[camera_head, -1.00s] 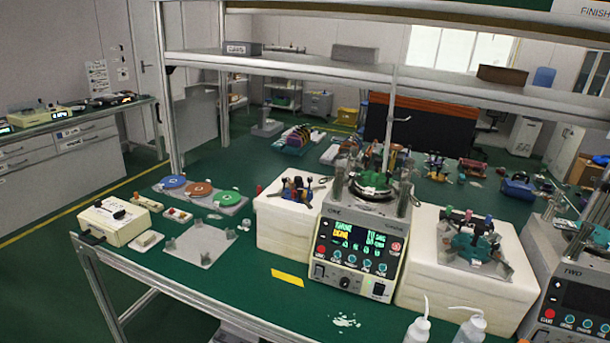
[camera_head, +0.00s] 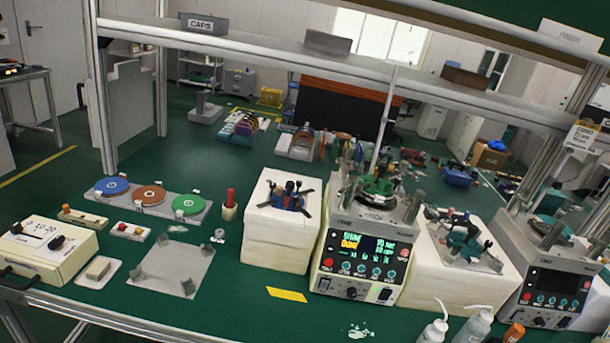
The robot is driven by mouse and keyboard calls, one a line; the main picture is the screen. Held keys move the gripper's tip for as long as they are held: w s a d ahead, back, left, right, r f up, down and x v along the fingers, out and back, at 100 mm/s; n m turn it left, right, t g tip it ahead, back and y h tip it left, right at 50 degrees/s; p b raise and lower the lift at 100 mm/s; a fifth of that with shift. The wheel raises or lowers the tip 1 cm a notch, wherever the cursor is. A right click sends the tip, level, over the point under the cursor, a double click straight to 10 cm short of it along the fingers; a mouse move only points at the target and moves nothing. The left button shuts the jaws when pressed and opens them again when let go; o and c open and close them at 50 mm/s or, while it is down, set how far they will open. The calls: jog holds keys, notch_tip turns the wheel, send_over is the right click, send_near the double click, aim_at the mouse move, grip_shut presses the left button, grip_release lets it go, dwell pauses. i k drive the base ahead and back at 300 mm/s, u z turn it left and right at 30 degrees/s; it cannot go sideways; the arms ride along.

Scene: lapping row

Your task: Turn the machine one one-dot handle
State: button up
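Machine one (camera_head: 340,217) stands upright on the green bench, right of centre, with a lit display (camera_head: 365,247) above its buttons and a knob. On its top sits a green round part (camera_head: 378,187) among metal posts. I cannot make out dots on any handle, so I cannot tell which is the one-dot handle. A blue fixture with dark arms (camera_head: 292,200) rests on the white block to its left. A teal fixture (camera_head: 462,238) rests on the white block to its right. My gripper is not in view.
A second machine (camera_head: 550,285) with a dark display stands at the right. Squeeze bottles (camera_head: 472,328) stand at the front edge. A metal upright (camera_head: 386,115) and an overhead shelf (camera_head: 300,60) cross behind machine one. Bench is clear around the yellow label (camera_head: 287,295).

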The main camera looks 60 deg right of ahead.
aim_at(352, 186)
jog(key=z, duration=0.3)
jog(key=i, duration=0.9)
jog(key=z, duration=0.75)
